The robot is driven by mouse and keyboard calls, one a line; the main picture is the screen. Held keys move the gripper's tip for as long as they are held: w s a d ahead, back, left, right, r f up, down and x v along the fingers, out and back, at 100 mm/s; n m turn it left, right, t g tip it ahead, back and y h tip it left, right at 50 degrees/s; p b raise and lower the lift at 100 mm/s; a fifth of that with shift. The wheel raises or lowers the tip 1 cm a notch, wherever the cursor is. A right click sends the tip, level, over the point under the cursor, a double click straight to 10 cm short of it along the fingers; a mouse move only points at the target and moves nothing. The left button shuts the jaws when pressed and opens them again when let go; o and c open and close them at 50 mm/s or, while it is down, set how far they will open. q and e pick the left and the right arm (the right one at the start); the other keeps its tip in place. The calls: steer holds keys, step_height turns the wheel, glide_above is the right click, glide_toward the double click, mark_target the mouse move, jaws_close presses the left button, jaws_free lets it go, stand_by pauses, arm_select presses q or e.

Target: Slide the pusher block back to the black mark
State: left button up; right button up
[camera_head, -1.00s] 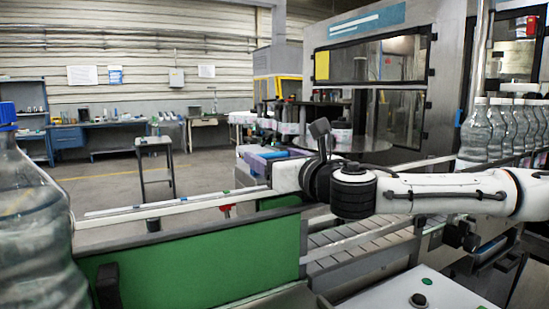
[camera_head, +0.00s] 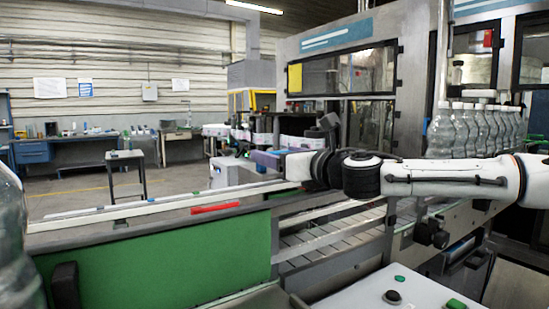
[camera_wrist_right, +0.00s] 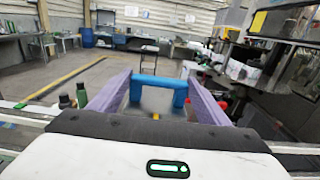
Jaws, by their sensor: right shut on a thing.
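My right gripper (camera_head: 262,162) reaches in from the right over the far end of the white rail, with its purple fingers pointing away from me. In the right wrist view its fingers (camera_wrist_right: 157,92) stand on either side of a blue block (camera_wrist_right: 158,82), which looks like the pusher block, and are shut on it. In the head view the block is hard to tell from the fingers. I cannot make out the black mark for certain. My left gripper is not in view.
The white rail (camera_head: 150,206) runs above a green panel (camera_head: 160,265), with a red piece (camera_head: 215,208) beside it. A large clear bottle (camera_head: 14,250) stands at the left edge. Several bottles (camera_head: 470,130) stand at the right. A control box (camera_head: 390,290) is in front.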

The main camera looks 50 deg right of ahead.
steer(key=o, duration=1.2)
steer(key=shift+d, duration=0.25)
steer(key=shift+c, duration=0.2)
steer(key=o, duration=0.4)
steer(key=shift+s+d, duration=0.1)
steer(key=shift+s, duration=0.05)
steer(key=shift+c, duration=0.2)
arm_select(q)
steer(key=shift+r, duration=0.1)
arm_select(e)
steer(key=shift+s+a, duration=0.25)
steer(key=shift+s, duration=0.05)
arm_select(q)
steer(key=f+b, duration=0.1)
steer(key=b, duration=0.2)
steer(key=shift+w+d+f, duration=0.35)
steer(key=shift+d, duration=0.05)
arm_select(e)
steer(key=v, duration=0.9)
steer(key=shift+s, duration=0.3)
